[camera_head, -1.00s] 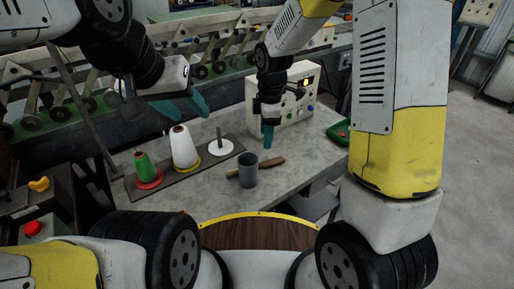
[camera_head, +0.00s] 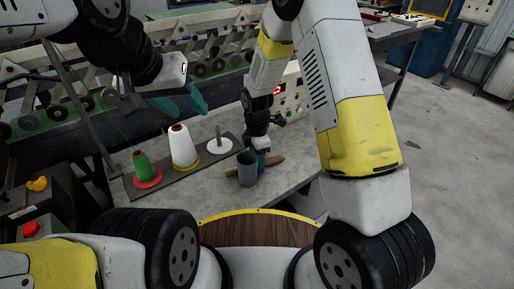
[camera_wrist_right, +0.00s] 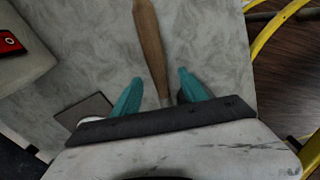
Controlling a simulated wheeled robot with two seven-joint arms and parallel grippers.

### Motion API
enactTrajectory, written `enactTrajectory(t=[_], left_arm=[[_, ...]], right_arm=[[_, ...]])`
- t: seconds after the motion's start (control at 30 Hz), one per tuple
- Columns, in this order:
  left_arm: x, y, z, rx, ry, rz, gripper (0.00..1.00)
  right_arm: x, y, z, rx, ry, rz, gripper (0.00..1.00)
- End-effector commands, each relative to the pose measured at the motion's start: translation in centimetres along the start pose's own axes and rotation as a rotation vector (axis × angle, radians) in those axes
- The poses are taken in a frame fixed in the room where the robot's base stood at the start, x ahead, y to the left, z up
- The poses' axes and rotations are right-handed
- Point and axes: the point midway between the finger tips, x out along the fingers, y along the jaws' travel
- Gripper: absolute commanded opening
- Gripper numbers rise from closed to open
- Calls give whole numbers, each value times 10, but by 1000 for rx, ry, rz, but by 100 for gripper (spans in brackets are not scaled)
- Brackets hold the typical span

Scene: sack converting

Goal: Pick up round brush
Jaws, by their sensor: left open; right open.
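In the right wrist view the handle (camera_wrist_right: 149,45) runs down between my right gripper's teal fingers (camera_wrist_right: 160,92). These fingers are open, one on each side of it, with a gap visible. The brush's head end is hidden by the gripper body.
A green cone (camera_head: 144,167) and a white cone (camera_head: 182,147) of thread stand on a dark base, beside a bare spindle with a white disc (camera_head: 219,145). A control box (camera_head: 292,97) stands behind my right gripper. The table's front right is bare.

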Motion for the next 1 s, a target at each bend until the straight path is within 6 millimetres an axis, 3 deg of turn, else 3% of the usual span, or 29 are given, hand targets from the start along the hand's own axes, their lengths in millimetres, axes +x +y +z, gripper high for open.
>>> enactTrajectory(t=[0.2,0.47,0.83,1.0], left_arm=[[0,0,0,0,0,0,47],[0,0,0,0,0,0,47],[0,0,0,0,0,0,47],[0,0,0,0,0,0,47]], right_arm=[[1,0,0,0,0,1,51],[1,0,0,0,0,1,0],[-1,0,0,0,0,1,0],[-13,1,0,0,1,3,0]])
